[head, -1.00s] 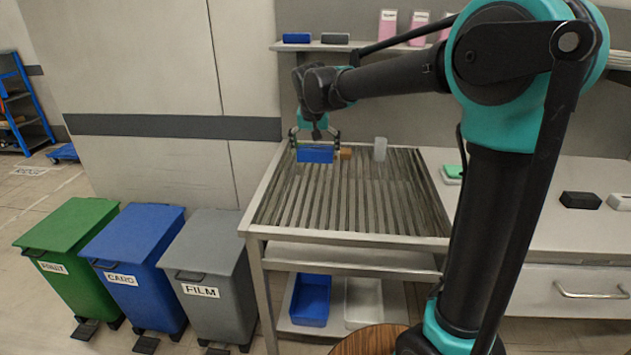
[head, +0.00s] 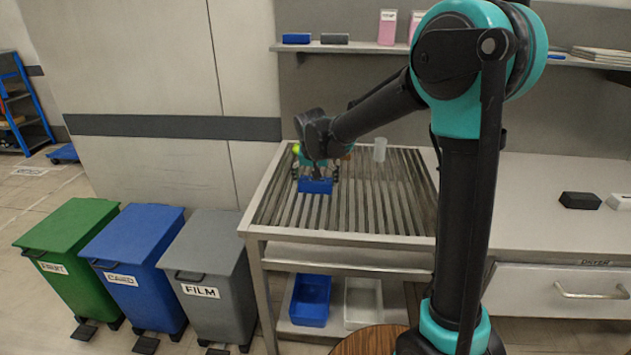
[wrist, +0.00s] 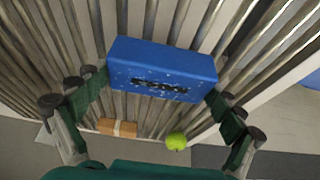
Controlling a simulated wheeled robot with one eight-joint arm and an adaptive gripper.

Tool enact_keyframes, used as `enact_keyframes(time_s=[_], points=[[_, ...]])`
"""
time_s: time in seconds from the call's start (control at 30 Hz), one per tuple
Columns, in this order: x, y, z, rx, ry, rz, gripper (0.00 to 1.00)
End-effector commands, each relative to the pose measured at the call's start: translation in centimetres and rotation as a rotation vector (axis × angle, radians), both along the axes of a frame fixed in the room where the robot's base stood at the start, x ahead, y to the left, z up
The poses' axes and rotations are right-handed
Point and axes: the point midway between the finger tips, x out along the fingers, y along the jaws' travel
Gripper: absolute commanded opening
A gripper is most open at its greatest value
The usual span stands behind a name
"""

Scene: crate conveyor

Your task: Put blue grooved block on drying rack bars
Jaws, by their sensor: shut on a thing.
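A blue block (head: 316,186) with dark lettering and pale specks is held across its length between the green fingers of my gripper (wrist: 158,90). It also shows in the wrist view (wrist: 165,65). Its grooves cannot be made out. The drying rack (head: 390,205) has parallel metal bars, and the block is over the left-middle part of them. The block looks very low over the bars or on them; I cannot tell whether it touches. In the head view my wrist hides part of the gripper.
A yellow-green ball (wrist: 176,140) and an orange-brown block (wrist: 117,127) are near the rack's far edge. A clear cup (head: 380,150) stands at the rack's back. A shelf (head: 350,47) is above. The bars at front and right are clear.

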Motion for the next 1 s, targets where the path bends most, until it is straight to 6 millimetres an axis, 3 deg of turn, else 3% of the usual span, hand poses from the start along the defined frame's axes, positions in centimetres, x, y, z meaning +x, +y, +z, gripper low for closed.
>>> enact_keyframes(time_s=[0.13, 0.17, 0.2, 0.67, 1.0], points=[[0.0, 0.0, -0.2, 0.000, 0.000, 0.000, 0.48], [0.0, 0.0, -0.3, 0.000, 0.000, 0.000, 0.95], [0.0, 0.0, -0.2, 0.000, 0.000, 0.000, 1.00], [-0.2, 0.0, 0.6, 0.000, 0.000, 0.000, 1.00], [-2.7, 0.1, 6.4, 0.000, 0.000, 0.002, 1.00]])
